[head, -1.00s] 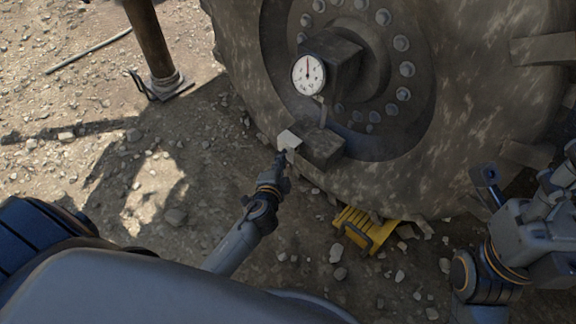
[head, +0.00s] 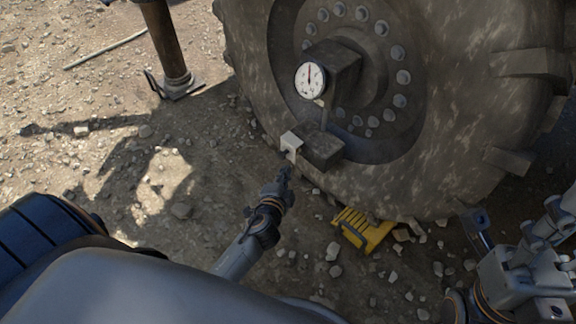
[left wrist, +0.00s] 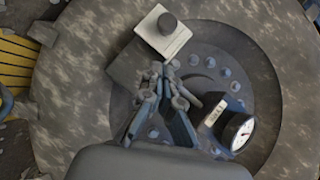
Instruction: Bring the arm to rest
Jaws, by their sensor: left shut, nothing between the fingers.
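My left gripper (head: 284,175) is shut and empty, in front of the big wheel. It is a little below and apart from a white box (head: 291,143) on the side of a dark block (head: 322,147). In the left wrist view my left fingers (left wrist: 166,75) are together, and the white box (left wrist: 163,34) with a round dark knob shows beyond them. My right gripper (head: 522,212) is at the right edge of the head view, its fingers spread and nothing visible between them; part of it is cut off.
The large muddy wheel (head: 455,120) carries a dial gauge (head: 310,79) on a dark block. A yellow chock-like piece (head: 362,229) lies at the wheel's foot. A rusty post (head: 165,45) stands at upper left. Stony ground (head: 110,165) at left is open.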

